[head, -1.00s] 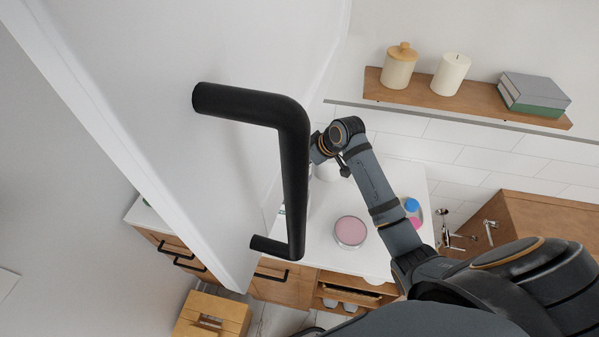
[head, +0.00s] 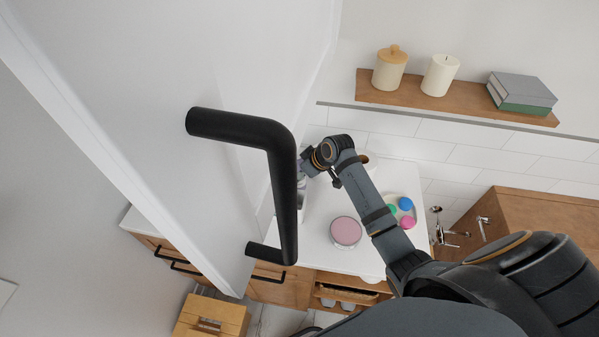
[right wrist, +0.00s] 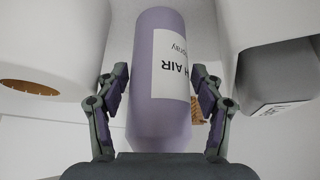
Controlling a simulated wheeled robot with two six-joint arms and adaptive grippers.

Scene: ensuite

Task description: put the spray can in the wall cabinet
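The spray can (right wrist: 160,80) is light purple with a white label reading "AIR" and "spray". In the right wrist view it stands upright between the two fingers of my right gripper (right wrist: 160,85). The fingers are spread on either side, with narrow gaps seen to the can. My left gripper is not in view.
A round pink tin (head: 345,231) and small coloured lids (head: 405,204) are on the counter (head: 318,245). A wooden shelf (head: 470,106) holds a jar, a candle and books. A wooden box (head: 212,316) is below. The door handle juts close before my right gripper.

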